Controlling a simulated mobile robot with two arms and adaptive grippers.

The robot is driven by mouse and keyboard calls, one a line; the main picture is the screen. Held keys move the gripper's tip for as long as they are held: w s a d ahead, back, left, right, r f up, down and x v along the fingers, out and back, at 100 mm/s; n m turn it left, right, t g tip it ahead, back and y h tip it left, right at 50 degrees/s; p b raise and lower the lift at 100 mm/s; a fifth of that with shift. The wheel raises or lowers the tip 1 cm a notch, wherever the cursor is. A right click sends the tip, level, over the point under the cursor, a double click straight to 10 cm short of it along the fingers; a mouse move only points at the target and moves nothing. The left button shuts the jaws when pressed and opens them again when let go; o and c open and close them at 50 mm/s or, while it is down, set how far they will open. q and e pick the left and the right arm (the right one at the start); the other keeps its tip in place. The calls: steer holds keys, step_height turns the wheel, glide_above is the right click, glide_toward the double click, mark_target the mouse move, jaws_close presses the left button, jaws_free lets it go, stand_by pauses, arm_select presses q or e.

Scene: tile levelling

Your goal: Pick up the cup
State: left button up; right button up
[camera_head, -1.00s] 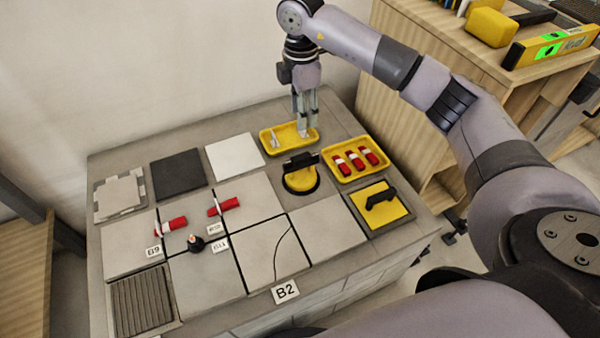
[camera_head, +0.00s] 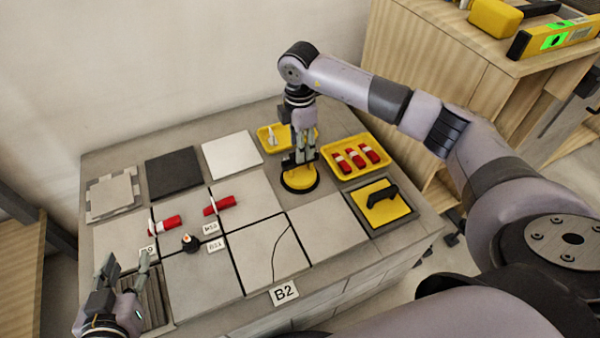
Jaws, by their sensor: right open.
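The cup appears to be the round yellow suction cup (camera_head: 299,181) with a black rim, lying on the tiled top right of centre. My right gripper (camera_head: 301,158) points down directly over it, with its fingertips at the black handle. The gripper is open, and it hides most of the handle. I cannot tell whether the fingers touch it. My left gripper (camera_head: 124,266) is at the lower left, over the ribbed dark tile (camera_head: 155,300), open and empty, far from the cup.
A yellow tray (camera_head: 268,144) stands behind my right gripper. Another yellow tray (camera_head: 375,171) with red-and-white pieces is close right of the cup. A yellow float with a black handle (camera_head: 381,205) is at front right. Red wedges (camera_head: 166,223) lie on the left tiles.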

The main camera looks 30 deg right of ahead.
mark_target(303, 178)
steer(key=f, duration=0.2)
steer(key=f+b, duration=0.1)
steer(key=shift+s+f, duration=0.2)
steer(key=shift+f, duration=0.2)
arm_select(q)
steer(key=r+t, duration=0.1)
steer(key=w+d+r+t, duration=0.1)
steer(key=r, duration=0.1)
steer(key=w+r+t+h, duration=0.1)
steer(key=r, duration=0.1)
steer(key=shift+d+r, duration=0.15)
arm_select(e)
jaws_close()
